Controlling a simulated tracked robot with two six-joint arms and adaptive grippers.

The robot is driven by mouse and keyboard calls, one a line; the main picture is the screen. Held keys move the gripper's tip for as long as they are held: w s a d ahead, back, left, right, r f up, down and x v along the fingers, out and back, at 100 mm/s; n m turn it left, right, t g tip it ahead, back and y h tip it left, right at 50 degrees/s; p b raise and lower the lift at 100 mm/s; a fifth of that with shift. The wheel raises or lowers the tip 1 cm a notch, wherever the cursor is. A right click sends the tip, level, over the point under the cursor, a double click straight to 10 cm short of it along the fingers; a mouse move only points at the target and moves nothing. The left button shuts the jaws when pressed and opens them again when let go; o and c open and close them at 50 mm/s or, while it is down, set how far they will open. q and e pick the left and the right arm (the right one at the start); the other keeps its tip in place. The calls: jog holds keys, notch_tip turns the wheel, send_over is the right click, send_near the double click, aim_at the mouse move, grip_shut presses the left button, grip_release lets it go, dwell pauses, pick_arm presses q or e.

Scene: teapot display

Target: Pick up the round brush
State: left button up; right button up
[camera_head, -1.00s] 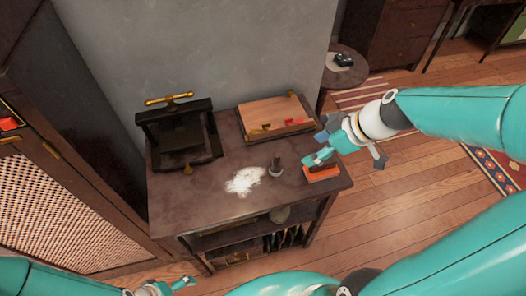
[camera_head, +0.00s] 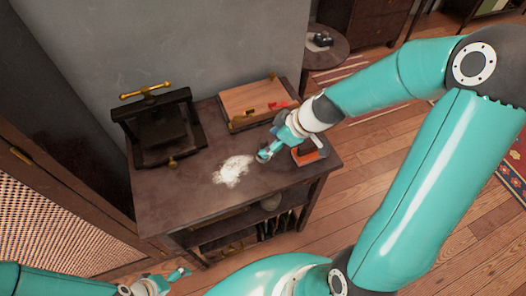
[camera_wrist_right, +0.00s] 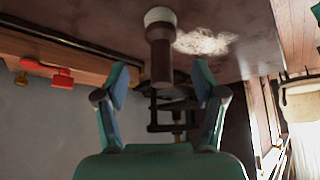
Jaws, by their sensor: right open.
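The round brush (camera_wrist_right: 161,45) shows in the right wrist view, with a brown handle and a pale end against the dark table top. Its handle points toward the space between the fingers of my right gripper (camera_wrist_right: 160,84). The fingers are spread, and neither is seen touching the brush. In the head view my right gripper (camera_head: 268,152) is low over the table's right half and hides most or all of the brush. My left gripper (camera_head: 180,274) is at the bottom left, away from the table; its jaw opening is too small to judge.
The dark table (camera_head: 170,205) carries a patch of white powder (camera_head: 233,170), a black press (camera_head: 160,125) with brass parts, a wooden board or box (camera_head: 253,101) with red items, and an orange object (camera_head: 309,154) right of the gripper. The table's front left is clear.

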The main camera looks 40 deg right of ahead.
aim_at(263, 147)
jog(key=b+x, duration=0.1)
jog(key=x, duration=0.4)
jog(key=shift+s+f+b, duration=0.1)
jog(key=shift+s+b, duration=0.05)
jog(key=shift+b, duration=0.2)
jog(key=c, duration=1.2)
jog(key=shift+c, duration=0.2)
